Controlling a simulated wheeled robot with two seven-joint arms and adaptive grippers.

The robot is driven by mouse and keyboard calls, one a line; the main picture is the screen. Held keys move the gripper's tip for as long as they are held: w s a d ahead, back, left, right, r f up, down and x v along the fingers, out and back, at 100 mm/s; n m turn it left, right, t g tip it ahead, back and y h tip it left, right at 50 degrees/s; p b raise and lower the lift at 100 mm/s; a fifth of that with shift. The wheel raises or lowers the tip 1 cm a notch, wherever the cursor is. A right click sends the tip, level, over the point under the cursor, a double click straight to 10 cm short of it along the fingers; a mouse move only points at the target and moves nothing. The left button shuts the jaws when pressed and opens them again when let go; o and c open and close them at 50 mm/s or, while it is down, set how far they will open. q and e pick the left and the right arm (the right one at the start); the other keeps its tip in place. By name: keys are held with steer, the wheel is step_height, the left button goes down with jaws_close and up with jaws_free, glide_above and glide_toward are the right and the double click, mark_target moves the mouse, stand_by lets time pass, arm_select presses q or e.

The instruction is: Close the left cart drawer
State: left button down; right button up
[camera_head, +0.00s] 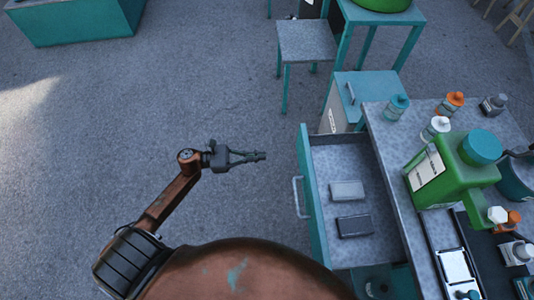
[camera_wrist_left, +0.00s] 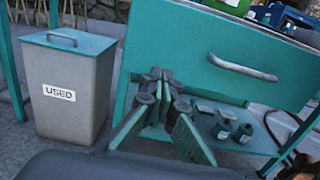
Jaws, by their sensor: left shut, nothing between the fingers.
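The left cart drawer (camera_head: 315,210) is pulled open toward the left of the cart in the head view. Its teal front carries a pale bar handle (camera_head: 298,197). A light grey box (camera_head: 347,190) and a dark grey box (camera_head: 354,225) lie inside it. My left gripper (camera_head: 262,155) is shut and empty, to the left of the drawer front and apart from it in the head view. In the left wrist view the shut fingers (camera_wrist_left: 162,82) show in front of the teal drawer front (camera_wrist_left: 180,50), left of its handle (camera_wrist_left: 242,68). My right gripper is not in view.
The cart top (camera_head: 390,150) holds a green jug (camera_head: 440,180) and several bottles. A lidded bin marked USED (camera_wrist_left: 65,95) stands beside the cart. A small stool (camera_head: 306,42) stands farther back. Floor left of the drawer is clear.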

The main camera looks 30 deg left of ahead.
mark_target(300, 153)
arm_select(q)
steer(key=x, duration=1.1)
steer(key=shift+a+b, duration=0.1)
steer(key=shift+b, duration=0.3)
steer(key=shift+w+d, duration=0.35)
steer(key=shift+d, duration=0.1)
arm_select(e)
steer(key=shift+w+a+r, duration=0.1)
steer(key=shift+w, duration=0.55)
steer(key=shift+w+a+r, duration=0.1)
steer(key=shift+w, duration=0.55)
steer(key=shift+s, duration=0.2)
